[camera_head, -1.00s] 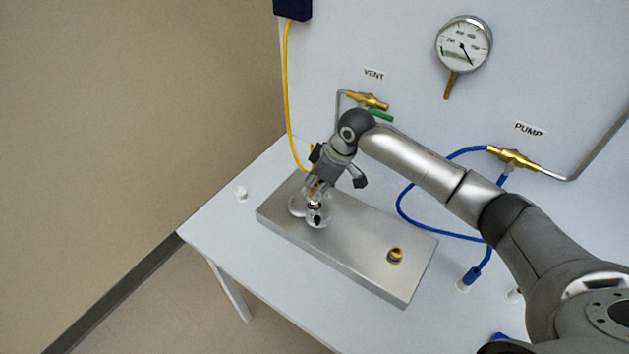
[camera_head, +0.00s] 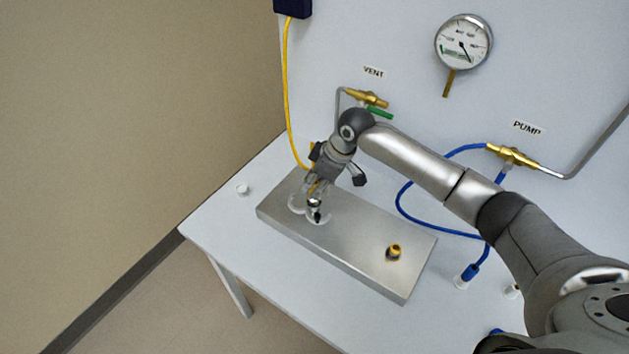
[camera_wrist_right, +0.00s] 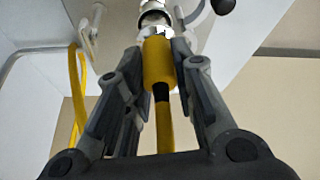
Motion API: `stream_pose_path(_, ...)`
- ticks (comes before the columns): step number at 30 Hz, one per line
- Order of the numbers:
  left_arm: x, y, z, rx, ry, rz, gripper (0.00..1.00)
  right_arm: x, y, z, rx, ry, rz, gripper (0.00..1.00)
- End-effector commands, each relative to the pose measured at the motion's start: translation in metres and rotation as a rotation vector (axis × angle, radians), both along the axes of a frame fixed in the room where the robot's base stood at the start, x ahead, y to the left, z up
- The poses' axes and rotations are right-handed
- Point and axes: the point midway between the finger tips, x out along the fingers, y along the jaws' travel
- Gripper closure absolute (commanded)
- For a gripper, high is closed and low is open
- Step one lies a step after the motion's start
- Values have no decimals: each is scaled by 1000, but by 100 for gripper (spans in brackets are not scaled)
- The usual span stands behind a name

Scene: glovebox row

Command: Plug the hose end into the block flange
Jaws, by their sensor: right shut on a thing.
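My right gripper (camera_head: 315,188) points down over the left end of the metal block (camera_head: 350,248). It is shut on the yellow hose end (camera_wrist_right: 158,62), which lies between the fingers in the wrist view, with the yellow hose (camera_wrist_right: 164,125) trailing toward the camera. Silver metal parts (camera_wrist_right: 153,18) sit just past the yellow sleeve. At the block's left end, a silver open clamp (camera_head: 298,205) with a black knob (camera_head: 317,216) surrounds the flange area. The fingers partly hide the flange, and I cannot tell whether the hose end touches it. My left gripper is not in view.
A brass fitting (camera_head: 393,252) stands at the block's right end. A blue hose (camera_head: 410,215) runs from the PUMP valve (camera_head: 512,156). A white cap (camera_head: 242,189) lies on the table left of the block. The back panel carries a gauge (camera_head: 463,42) and the VENT valve (camera_head: 367,98).

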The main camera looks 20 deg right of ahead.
Motion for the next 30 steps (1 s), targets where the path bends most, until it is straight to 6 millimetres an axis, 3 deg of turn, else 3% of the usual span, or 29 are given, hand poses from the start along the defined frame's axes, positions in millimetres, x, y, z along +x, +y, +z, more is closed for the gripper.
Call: stream_pose_path(30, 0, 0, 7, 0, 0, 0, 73, 0, 1, 0, 2, -1, 0, 100)
